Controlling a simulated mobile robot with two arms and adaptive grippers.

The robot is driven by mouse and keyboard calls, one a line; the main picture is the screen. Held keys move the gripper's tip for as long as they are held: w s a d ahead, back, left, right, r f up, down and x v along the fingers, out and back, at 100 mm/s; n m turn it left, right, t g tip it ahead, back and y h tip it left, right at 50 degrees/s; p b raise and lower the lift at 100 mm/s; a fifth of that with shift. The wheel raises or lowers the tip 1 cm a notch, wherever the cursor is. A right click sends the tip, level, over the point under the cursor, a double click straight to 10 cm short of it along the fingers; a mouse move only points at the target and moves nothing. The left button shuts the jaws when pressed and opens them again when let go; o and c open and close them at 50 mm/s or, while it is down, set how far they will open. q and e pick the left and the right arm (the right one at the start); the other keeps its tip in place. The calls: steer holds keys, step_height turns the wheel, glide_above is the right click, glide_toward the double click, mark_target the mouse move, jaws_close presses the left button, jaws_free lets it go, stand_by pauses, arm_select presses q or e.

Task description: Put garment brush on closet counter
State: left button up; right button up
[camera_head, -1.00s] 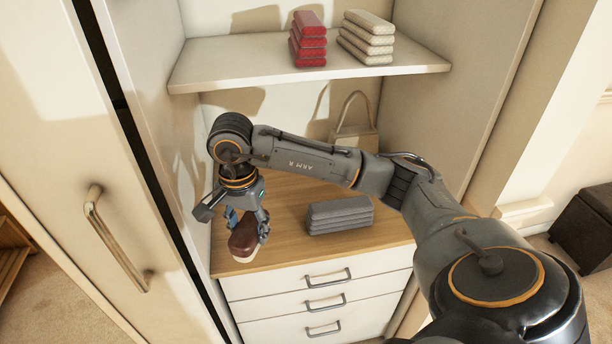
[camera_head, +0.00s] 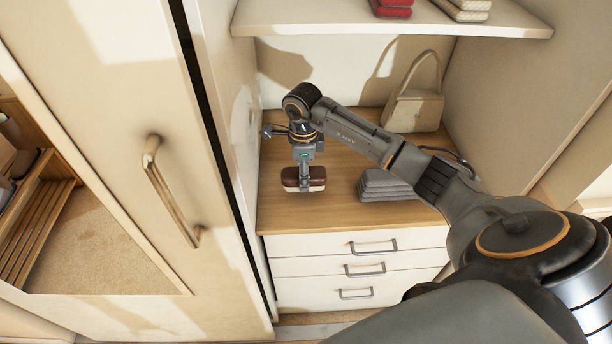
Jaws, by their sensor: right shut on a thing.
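The garment brush (camera_head: 303,179) has a dark brown back and a pale underside. My right gripper (camera_head: 304,174) points down and is shut on the brush. The brush is over the left part of the wooden closet counter (camera_head: 335,163); I cannot tell whether it touches the surface or hangs just above it. My left gripper is not in view.
Folded grey cloths (camera_head: 385,186) lie on the counter right of the brush. A beige handbag (camera_head: 417,108) stands at the back right. A shelf (camera_head: 330,17) with folded items overhangs the counter. The closet door (camera_head: 140,110) is at the left, with drawers below the counter.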

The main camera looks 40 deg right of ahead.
step_height(320, 180, down, 3)
steer(key=shift+f, duration=0.3)
steer(key=o, duration=1)
steer(key=shift+r, duration=0.1)
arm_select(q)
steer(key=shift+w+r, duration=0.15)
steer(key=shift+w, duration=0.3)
arm_select(e)
steer(key=shift+r+p, duration=0.25)
steer(key=shift+p, duration=0.05)
steer(key=shift+r, duration=0.3)
step_height(320, 180, up, 11)
steer(key=b, duration=0.2)
steer(key=shift+f+b, duration=0.2)
steer(key=shift+b, duration=0.15)
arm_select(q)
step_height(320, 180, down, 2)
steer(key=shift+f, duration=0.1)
arm_select(e)
steer(key=shift+r, duration=0.35)
